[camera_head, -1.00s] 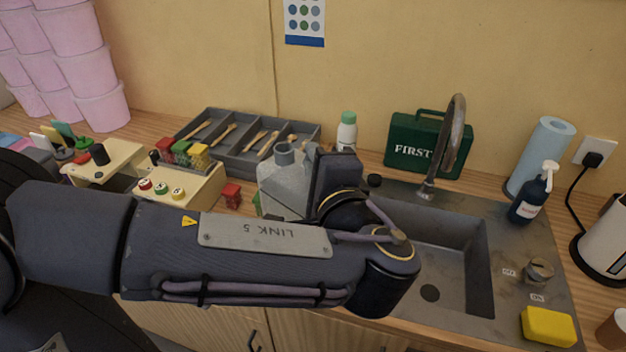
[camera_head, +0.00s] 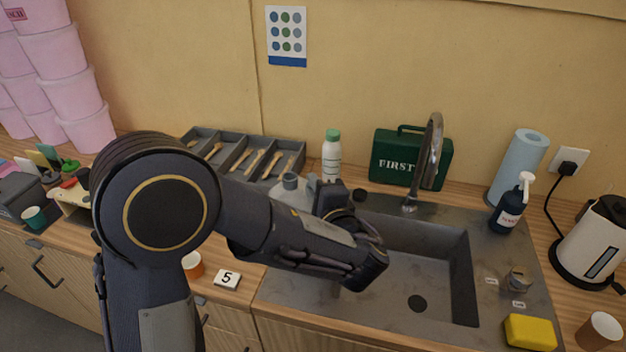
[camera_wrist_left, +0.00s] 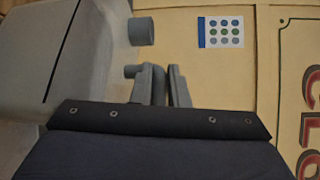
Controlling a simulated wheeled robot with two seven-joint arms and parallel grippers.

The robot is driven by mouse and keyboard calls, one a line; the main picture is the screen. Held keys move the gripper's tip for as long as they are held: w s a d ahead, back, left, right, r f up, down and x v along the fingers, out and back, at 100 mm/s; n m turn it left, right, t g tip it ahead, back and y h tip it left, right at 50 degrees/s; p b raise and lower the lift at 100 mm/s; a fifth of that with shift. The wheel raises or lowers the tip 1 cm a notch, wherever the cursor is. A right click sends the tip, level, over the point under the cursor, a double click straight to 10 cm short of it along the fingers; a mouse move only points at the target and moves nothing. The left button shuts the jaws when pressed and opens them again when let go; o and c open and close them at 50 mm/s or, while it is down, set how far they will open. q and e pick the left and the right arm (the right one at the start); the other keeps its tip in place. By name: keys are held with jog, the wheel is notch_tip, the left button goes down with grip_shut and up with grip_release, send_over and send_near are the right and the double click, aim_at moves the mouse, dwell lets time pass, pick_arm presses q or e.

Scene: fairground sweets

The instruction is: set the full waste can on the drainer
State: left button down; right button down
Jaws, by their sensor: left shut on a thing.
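The waste can (camera_head: 287,188) is a grey canister with a round cap. In the head view only its upper part shows, behind my left forearm; its base is hidden, so I cannot tell whether it touches the surface below. My left gripper (camera_head: 333,198) is at the can's right side. In the left wrist view the can (camera_wrist_left: 65,60) fills the left side, and my left gripper (camera_wrist_left: 165,80) is shut on its handle. The drainer (camera_head: 305,292) is the flat grey metal left of the sink basin, partly under my arm. My right gripper is out of view.
The sink basin (camera_head: 425,260) is empty, with a tap (camera_head: 430,165) behind. A white bottle (camera_head: 331,158) and green first-aid box (camera_head: 405,158) stand behind the can. A grey cutlery tray (camera_head: 240,155), orange cup (camera_head: 192,264) and number 5 card (camera_head: 227,280) are left.

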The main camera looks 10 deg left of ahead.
pick_arm(q)
jog(key=shift+f, duration=0.9)
jog(key=shift+f, duration=0.15)
jog(key=c, duration=1.4)
grip_release()
jog(key=shift+f, duration=0.1)
